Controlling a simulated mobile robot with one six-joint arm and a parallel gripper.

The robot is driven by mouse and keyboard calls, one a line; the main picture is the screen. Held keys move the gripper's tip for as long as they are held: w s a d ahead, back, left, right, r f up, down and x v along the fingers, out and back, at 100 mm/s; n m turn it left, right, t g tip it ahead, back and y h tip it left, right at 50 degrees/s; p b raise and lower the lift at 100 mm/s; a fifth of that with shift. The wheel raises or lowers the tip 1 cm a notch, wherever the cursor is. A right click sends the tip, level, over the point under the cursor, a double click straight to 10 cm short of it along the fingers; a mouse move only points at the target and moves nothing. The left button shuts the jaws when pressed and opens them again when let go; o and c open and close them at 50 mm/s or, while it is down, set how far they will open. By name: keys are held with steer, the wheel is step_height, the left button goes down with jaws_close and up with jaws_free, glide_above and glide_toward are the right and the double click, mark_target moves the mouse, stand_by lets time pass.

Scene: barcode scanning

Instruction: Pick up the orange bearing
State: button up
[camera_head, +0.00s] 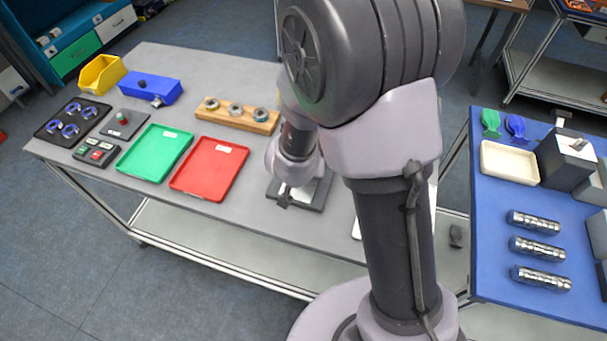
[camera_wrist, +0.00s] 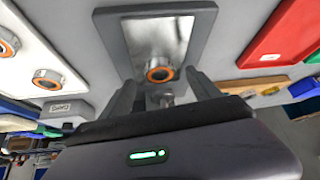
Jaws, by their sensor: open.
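An orange-ringed bearing (camera_wrist: 159,71) lies on a shiny metal plate with a grey frame (camera_wrist: 205,22) in the wrist view. My gripper (camera_wrist: 163,88) is open and empty, with its two fingers apart on either side of the line to this bearing. I cannot tell how much gap is left between the fingers and the bearing. A second orange-ringed bearing (camera_wrist: 47,78) sits on a white surface at the left. In the head view my gripper (camera_head: 284,199) is low over the dark-framed plate (camera_head: 318,194), mostly behind my arm. The bearing there is hidden.
A red tray (camera_head: 209,168) and a green tray (camera_head: 154,152) lie left of my gripper. A wooden block (camera_head: 237,119) with three bearings stands behind. A black tray (camera_head: 73,123) holds several blue rings. My arm hides the table's right part.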

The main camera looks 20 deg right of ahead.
steer(key=b+x, duration=0.1)
steer(key=x, duration=0.2)
steer(key=shift+f, duration=0.2)
steer(key=shift+s+r, duration=0.1)
steer(key=shift+r, duration=0.1)
steer(key=c, duration=0.4)
jaws_close()
